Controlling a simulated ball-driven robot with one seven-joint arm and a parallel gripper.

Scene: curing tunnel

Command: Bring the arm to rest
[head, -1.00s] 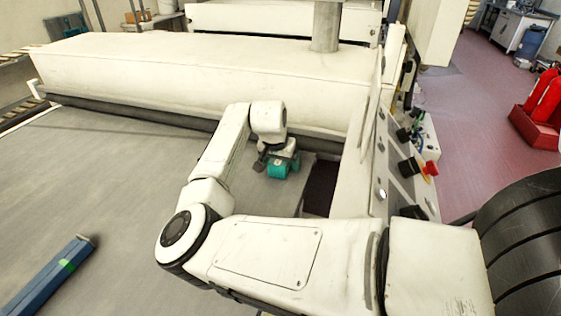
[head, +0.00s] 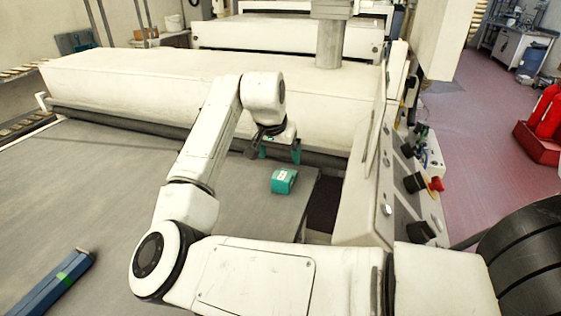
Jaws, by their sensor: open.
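My gripper (head: 280,154) is open and empty in the head view. It points down over the grey belt, close to the front of the white tunnel housing. A small teal box (head: 284,181) with a pale label lies on the belt just below and in front of it, apart from its fingers. My arm is bent, with its elbow low in the picture and its forearm rising toward the housing.
The white tunnel housing (head: 210,92) spans the back of the belt (head: 110,180). A blue bar with a green band (head: 50,285) lies at the lower left. A control panel with a red knob (head: 436,184) stands at the right.

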